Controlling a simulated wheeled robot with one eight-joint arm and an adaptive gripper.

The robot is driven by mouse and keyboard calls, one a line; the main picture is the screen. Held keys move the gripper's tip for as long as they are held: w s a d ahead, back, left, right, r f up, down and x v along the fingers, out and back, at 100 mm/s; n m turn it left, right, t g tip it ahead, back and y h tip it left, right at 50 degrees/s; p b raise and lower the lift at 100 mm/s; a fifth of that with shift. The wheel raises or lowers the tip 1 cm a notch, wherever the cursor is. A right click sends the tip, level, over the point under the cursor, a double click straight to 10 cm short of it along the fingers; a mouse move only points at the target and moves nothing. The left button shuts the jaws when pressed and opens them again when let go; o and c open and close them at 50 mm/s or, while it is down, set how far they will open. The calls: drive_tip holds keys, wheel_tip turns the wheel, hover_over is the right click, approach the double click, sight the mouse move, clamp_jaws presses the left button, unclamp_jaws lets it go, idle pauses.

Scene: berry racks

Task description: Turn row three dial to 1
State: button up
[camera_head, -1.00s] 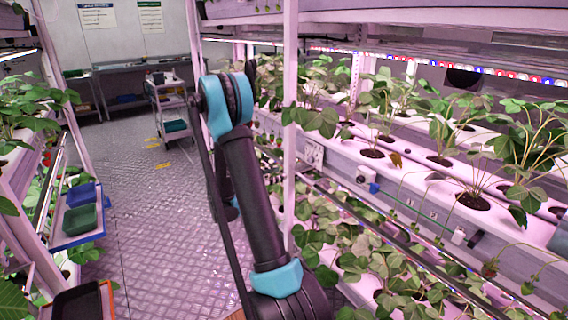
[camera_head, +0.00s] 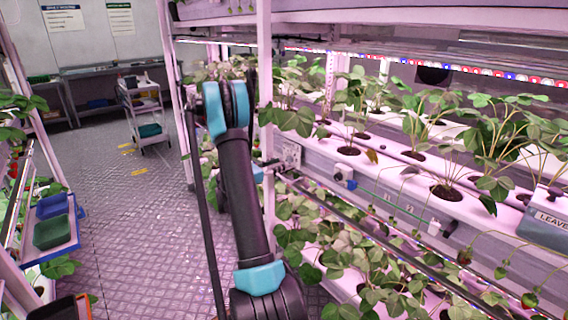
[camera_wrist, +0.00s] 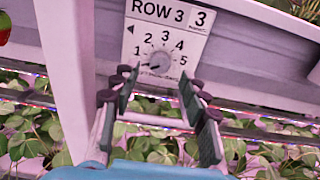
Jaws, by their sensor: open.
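The row three dial (camera_wrist: 159,62) is a small round grey knob on a white panel (camera_wrist: 195,48) marked "ROW 3", with the numbers 1 to 5 around it. A dark mark on the knob's lower left seems to point near 1, but it is too small to be sure. My gripper (camera_wrist: 158,78) is open in the wrist view, its fingertips just below and to either side of the knob, with no clear contact. In the head view, a small panel (camera_head: 291,154) shows on the right rack beside the post; its writing is unreadable there.
A pale upright post (camera_head: 265,90) stands close to my arm. Strawberry plants grow in white gutters (camera_head: 405,180) on the right. A grey box (camera_head: 550,217) marked "LEAVE" sits at far right. The aisle floor (camera_head: 130,220) is clear, with a cart (camera_head: 143,115) beyond.

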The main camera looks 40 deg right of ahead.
sight(287, 160)
drive_tip(key=shift+w+d, duration=0.15)
drive_tip(key=shift+d, duration=1.6)
drive_tip(key=shift+c, duration=0.6)
clamp_jaws()
